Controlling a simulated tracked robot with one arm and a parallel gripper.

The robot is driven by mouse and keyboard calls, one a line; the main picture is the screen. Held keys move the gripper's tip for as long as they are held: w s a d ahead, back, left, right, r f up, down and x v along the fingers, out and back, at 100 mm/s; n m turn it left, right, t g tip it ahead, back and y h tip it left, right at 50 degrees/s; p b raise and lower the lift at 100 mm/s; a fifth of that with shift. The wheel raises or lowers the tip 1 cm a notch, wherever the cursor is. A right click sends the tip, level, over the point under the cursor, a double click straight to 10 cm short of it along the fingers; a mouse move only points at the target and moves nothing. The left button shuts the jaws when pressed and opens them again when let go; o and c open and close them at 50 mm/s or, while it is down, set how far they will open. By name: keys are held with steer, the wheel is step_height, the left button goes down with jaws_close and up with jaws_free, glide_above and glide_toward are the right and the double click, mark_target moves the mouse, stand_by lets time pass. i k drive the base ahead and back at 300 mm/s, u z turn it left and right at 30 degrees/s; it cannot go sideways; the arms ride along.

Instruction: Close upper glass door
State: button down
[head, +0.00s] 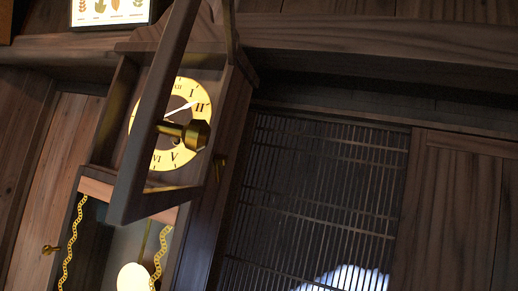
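A tall dark wooden clock (228,130) stands left of the middle, tilted in the picture. Its upper glass door (150,110) is open and swung out towards me, seen at a steep angle. The near edge of its dark frame crosses in front of the round yellow dial (168,158). A brass knob (195,135) sticks out from this frame and hides part of the dial. The top of the door is cut off by the picture edge. My gripper is not in view, and nothing is seen touching the door.
Below the dial, a pendulum (133,277) and gold chains (70,240) hang in the clock case. A wooden lattice panel (310,190) is behind, right. A framed picture (110,10) is above.

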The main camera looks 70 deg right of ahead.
mark_target(130, 203)
steer(key=z, duration=0.1)
steer(key=k, duration=0.8)
steer(key=z, duration=1)
